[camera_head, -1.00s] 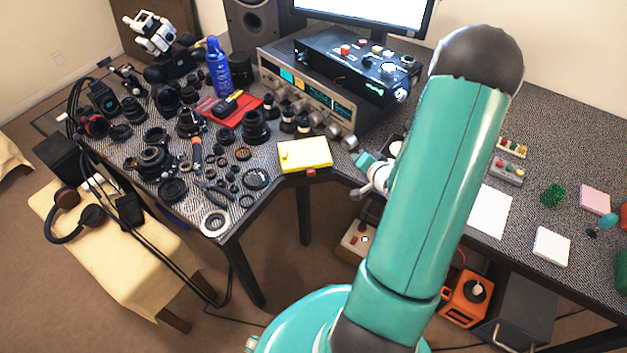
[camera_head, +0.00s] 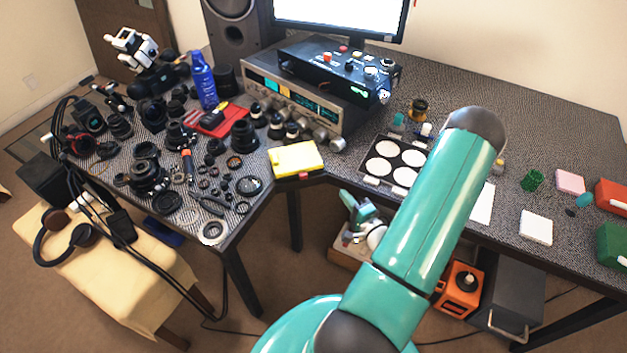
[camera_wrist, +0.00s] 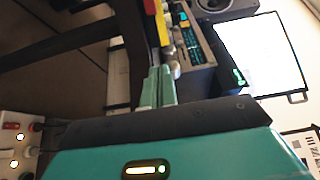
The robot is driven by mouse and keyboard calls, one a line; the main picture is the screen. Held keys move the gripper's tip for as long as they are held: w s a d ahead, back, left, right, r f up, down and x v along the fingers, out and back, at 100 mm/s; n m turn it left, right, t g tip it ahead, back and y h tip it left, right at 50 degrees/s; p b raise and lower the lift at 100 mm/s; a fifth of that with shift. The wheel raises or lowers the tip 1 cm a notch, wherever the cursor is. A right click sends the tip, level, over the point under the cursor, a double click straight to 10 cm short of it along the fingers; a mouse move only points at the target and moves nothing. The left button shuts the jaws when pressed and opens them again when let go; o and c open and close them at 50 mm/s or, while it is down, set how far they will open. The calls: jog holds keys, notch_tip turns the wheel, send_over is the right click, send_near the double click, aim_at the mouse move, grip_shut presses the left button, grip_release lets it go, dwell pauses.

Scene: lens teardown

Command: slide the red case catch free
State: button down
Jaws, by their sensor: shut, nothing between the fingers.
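The yellow case (camera_head: 296,158) lies at the table's inner front corner in the head view. A small reddish bit, likely the catch (camera_head: 304,176), shows at its front edge; its details are too small to tell. My gripper (camera_head: 352,200) is below and to the right of the case, lower than the tabletop edge, apart from it. In the wrist view my gripper (camera_wrist: 158,87) has its two teal fingers together with nothing between them. A yellow strip (camera_wrist: 161,25) with red beside it shows beyond the fingertips; I cannot tell exactly which part the red is.
Many lens parts (camera_head: 150,170) and tools crowd the left table. An instrument with a lit panel (camera_head: 290,100) stands behind the case. A tray with white discs (camera_head: 390,160) lies to the right. An open wooden box (camera_head: 345,250) stands under the table, near my gripper.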

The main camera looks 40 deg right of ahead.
aim_at(304, 178)
jog(key=x, duration=0.9)
jog(key=shift+w, duration=0.3)
jog(key=w+a, duration=0.2)
jog(key=shift+a, duration=0.35)
jog(key=shift+w+a, duration=0.15)
jog(key=shift+a, duration=0.25)
jog(key=shift+a, duration=0.1)
jog(key=shift+w+a, duration=0.35)
jog(key=shift+a, duration=0.3)
jog(key=shift+w+a, duration=0.3)
jog(key=shift+a, duration=0.35)
